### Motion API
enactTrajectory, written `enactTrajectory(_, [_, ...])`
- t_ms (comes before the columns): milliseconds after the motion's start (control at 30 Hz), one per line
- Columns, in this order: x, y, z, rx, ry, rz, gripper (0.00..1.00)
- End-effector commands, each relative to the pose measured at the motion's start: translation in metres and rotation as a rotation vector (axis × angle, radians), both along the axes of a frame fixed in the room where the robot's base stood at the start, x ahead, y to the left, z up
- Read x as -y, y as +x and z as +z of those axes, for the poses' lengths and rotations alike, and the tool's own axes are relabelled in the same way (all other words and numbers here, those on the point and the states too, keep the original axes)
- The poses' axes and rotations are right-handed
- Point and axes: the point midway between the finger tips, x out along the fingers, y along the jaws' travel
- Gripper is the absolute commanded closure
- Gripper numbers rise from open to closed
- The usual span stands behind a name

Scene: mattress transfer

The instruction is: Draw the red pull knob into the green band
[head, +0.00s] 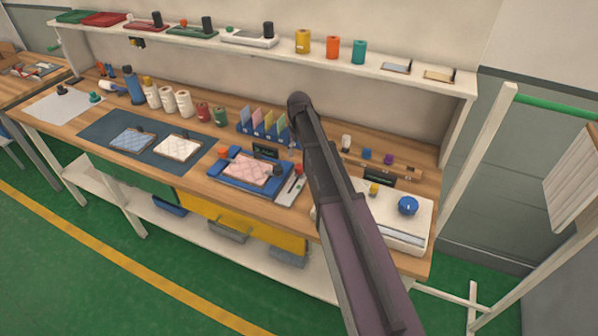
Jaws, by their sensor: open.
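A small red knob (299,168) sits at the far end of a narrow pale plate (287,196) with a dark strip, just right of the blue tray; it may be the pull knob. An orange-red knob (224,153) stands at the tray's back left corner. I cannot make out a green band on the plate at this size. My arm crosses the picture from the bottom right up to the back of the bench, passing just right of the narrow plate. My gripper is not visible.
The blue tray (222,177) holds a pink quilted pad (250,168). A dark mat (100,126) with two pads lies to the left. A white box with a blue dome (408,206) stands right of my arm. A shelf (270,50) runs above the bench's back.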

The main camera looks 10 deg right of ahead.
Motion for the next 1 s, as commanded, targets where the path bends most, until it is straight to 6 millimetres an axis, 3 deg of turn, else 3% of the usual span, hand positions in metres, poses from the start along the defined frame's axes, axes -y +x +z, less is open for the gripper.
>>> enactTrajectory(1000, [0.0,0.0,-0.077,0.0,0.0,0.0,0.21])
